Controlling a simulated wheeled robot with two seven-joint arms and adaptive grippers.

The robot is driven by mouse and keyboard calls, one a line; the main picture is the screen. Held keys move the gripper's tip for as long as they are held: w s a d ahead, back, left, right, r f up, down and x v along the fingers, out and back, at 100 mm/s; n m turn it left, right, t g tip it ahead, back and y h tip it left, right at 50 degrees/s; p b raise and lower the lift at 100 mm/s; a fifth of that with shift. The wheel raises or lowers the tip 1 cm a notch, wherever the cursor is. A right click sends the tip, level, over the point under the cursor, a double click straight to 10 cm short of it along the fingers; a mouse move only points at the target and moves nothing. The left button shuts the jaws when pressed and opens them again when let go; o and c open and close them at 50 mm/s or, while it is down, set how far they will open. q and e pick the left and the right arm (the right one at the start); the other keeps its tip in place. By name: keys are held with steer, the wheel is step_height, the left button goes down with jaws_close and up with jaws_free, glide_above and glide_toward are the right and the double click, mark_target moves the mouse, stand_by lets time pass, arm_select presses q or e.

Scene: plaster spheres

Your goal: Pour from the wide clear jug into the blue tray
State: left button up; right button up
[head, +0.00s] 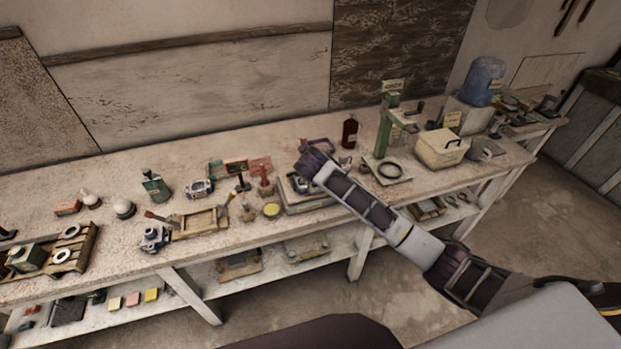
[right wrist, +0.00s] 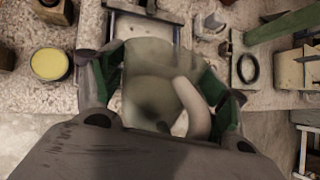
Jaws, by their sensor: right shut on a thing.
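My right gripper (head: 312,160) reaches over the middle of the bench in the head view. In the right wrist view its green-padded fingers (right wrist: 161,76) are shut on the wide clear jug (right wrist: 150,88), a see-through greyish vessel with a pale curved handle (right wrist: 192,110). The jug's contents cannot be told. In the head view the gripper and arm hide the jug. A grey-rimmed tray or frame (head: 310,207) lies just below the gripper; it partly shows beyond the jug in the right wrist view (right wrist: 144,17). I cannot tell whether it is the blue tray. My left gripper is out of view.
A brown bottle (head: 350,133), a green stand (head: 384,130) and a cream box (head: 440,147) stand to the right. A wooden frame (head: 200,222) lies left. The bench's back strip is mostly clear.

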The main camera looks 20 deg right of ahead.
steer(key=shift+s+f+t+b, duration=0.3)
steer(key=shift+f+t+b, duration=0.15)
steer(key=shift+t, duration=0.35)
steer(key=shift+s+t+b, duration=0.15)
steer(key=shift+t+b, duration=0.3)
steer(key=shift+t, duration=0.25)
steer(key=shift+r, duration=0.2)
steer(key=shift+r+m+t, duration=0.3)
steer(key=shift+r+t, duration=0.3)
steer(key=shift+r, duration=0.1)
steer(key=shift+s+r+t+b, duration=0.1)
steer(key=shift+r+t+b, duration=0.75)
steer(key=shift+r+t, duration=0.4)
steer(key=shift+r, duration=0.4)
